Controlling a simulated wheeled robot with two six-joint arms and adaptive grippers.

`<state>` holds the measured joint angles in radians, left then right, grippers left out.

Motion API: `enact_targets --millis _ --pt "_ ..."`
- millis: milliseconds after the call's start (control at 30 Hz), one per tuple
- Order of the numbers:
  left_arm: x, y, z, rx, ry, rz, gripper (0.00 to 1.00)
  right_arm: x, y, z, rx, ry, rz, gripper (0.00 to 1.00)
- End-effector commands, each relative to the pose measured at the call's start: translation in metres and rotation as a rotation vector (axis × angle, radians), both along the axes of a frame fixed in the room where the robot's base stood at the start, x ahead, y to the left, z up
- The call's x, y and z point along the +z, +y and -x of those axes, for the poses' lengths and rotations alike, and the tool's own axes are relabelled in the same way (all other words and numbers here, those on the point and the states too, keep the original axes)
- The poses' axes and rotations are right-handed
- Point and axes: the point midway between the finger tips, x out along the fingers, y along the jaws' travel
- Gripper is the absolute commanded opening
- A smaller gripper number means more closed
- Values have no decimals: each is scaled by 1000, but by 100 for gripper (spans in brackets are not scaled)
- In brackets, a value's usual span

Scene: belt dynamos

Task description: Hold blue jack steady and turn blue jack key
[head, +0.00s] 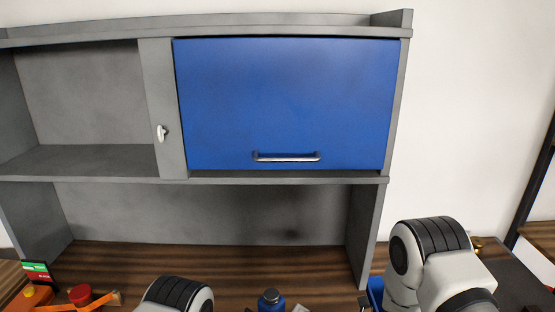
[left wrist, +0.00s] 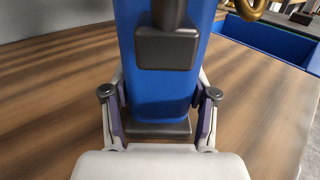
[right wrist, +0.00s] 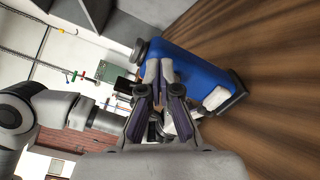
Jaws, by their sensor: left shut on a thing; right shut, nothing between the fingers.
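The blue jack (left wrist: 160,85) stands upright on the wooden table between the fingers of my left gripper (left wrist: 160,108), which is shut on its lower body. A dark block with a dark post (left wrist: 167,48) is on its near face; I cannot tell if this is the key. In the head view only the jack's top (head: 270,300) shows at the bottom edge. In the right wrist view the jack (right wrist: 200,70) appears tilted, with a dark cap at one end. My right gripper (right wrist: 163,75) is shut and empty in front of the jack; contact is unclear.
A grey shelf unit (head: 367,230) with a shut blue door (head: 285,100) stands behind. A blue bin (left wrist: 275,45) and a brass-coloured ring (left wrist: 245,8) are right of the jack. An orange-and-red object (head: 80,295) lies at the far left. Bare table shows around the jack.

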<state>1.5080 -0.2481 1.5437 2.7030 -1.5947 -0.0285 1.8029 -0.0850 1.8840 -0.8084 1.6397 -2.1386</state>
Motion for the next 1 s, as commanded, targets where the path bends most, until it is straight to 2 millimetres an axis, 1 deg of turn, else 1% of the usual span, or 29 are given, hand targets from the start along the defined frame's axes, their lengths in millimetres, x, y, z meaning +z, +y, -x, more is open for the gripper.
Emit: enact_targets --millis 100,433,533,733,800,900,1000 --pt "1 0 -1 1 -2 0 0 0 -9 5 -4 2 0 0" --pt "1 0 0 1 -2 0 0 1 -44 34 -5 0 -2 0" --pt "1 0 0 1 -2 0 0 1 -47 37 -3 -2 -1 0" --pt "1 0 0 1 -2 0 0 1 -47 37 -3 -2 -1 0" --pt "0 0 0 1 -2 0 0 -5 -50 37 -3 -1 -2 0" --pt "1 0 0 1 -2 0 0 -23 -59 35 -7 1 -1 0" --pt "1 0 0 1 -2 0 0 -30 -60 34 -3 -2 0 0"
